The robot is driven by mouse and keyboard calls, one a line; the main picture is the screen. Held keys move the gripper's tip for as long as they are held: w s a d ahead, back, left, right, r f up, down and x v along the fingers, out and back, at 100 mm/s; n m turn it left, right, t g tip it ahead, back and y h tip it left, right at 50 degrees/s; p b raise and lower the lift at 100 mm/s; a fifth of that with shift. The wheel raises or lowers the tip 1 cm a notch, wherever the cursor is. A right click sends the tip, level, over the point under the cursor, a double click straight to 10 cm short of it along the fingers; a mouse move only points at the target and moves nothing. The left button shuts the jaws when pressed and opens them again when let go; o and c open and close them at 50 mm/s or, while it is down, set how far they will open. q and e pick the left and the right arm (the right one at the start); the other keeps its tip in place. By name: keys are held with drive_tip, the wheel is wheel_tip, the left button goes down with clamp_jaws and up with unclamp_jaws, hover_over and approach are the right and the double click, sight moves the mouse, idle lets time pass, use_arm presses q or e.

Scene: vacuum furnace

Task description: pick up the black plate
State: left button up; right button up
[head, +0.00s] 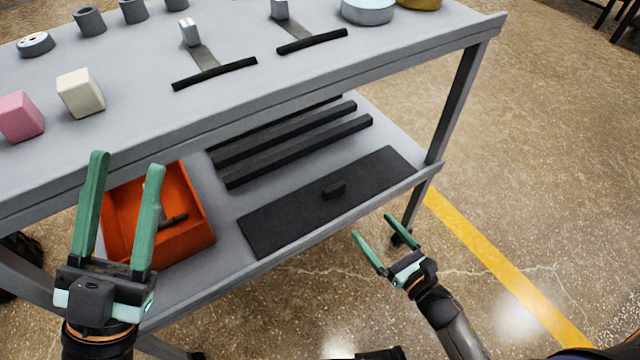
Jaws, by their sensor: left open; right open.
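My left gripper (126,165) is open and empty, in front of the orange bin and left of the plate. My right gripper (372,234) is open and empty, to the right of and nearer than the plate, apart from it. The plate is fully in view.
An orange bin (199,238) with a tool inside stands left of the plate. Several black bars (300,150) lie behind it. The upper shelf (330,75) overhangs, holding a pink block (20,117), a cream block (81,93) and brushes. A cart leg (458,100) rises at right.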

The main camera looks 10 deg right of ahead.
drive_tip(key=b, duration=0.1)
approach(336, 189)
drive_tip(key=w, duration=0.3)
drive_tip(key=shift+a+f+n, duration=0.1)
drive_tip(key=shift+n, duration=0.3)
drive_tip(key=shift+a+b+x, duration=0.15)
drive_tip(key=shift+b+x, duration=0.3)
drive_tip(key=shift+x, duration=0.9)
drive_tip(key=shift+a+b+x, duration=0.2)
drive_tip(key=shift+b+x, duration=0.2)
drive_tip(key=shift+x, duration=1)
drive_tip(key=shift+s, duration=0.1)
drive_tip(key=shift+c, duration=0.4)
clamp_jaws()
drive_tip(key=shift+r, duration=0.3)
